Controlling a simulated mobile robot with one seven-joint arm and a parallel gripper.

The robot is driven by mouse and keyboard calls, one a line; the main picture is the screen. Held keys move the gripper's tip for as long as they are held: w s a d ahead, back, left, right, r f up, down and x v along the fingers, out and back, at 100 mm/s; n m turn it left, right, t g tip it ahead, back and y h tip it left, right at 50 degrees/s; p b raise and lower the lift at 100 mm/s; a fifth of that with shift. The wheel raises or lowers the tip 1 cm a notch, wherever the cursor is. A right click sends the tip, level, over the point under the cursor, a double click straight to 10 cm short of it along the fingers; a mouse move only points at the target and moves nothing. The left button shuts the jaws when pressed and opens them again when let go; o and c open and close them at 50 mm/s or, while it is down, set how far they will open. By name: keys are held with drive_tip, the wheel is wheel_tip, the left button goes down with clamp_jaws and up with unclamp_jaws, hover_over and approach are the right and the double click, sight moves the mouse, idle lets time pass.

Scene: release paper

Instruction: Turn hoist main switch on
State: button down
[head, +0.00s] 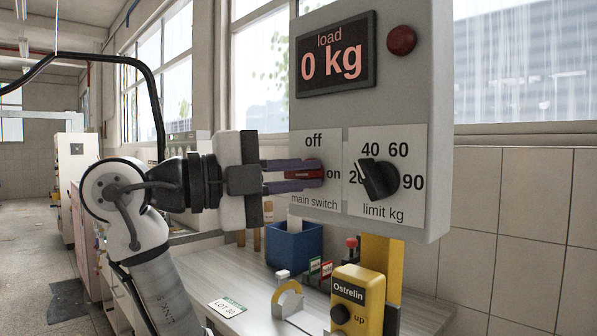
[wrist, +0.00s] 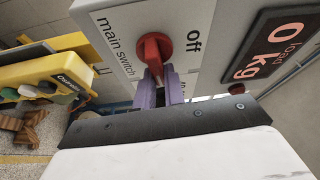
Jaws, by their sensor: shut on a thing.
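The red main switch knob (head: 305,174) sits on the white label plate (head: 315,205) of the grey hoist box, with "off" above it and "on" to its right. My gripper (head: 318,175) reaches it from the left, with two purple fingers above and below the knob, shut on it. The knob's bar looks roughly level, in line with "on". In the wrist view the red knob (wrist: 153,50) shows from close by, and its lower end goes between the purple fingers (wrist: 160,92). The fingers hide part of the knob and the "on" word there.
A black limit knob (head: 377,180) is right of the switch. Above are the load display (head: 336,54), reading 0 kg, and a red round lamp or button (head: 401,40). Below, a bench holds a blue bin (head: 294,247) and a yellow Ostrelin unit (head: 357,300).

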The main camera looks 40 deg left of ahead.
drive_tip(key=shift+f+m, duration=0.1)
drive_tip(key=shift+m, duration=0.5)
drive_tip(key=c, duration=1.5)
unclamp_jaws()
drive_tip(key=shift+s, duration=0.1)
drive_tip(key=v, duration=0.4)
drive_tip(key=b+v, duration=0.1)
drive_tip(key=v, duration=0.4)
drive_tip(key=b+v, duration=0.1)
drive_tip(key=v, duration=0.3)
drive_tip(key=shift+s+a+r, duration=0.15)
drive_tip(key=shift+s+r, duration=0.15)
drive_tip(key=shift+r, duration=0.05)
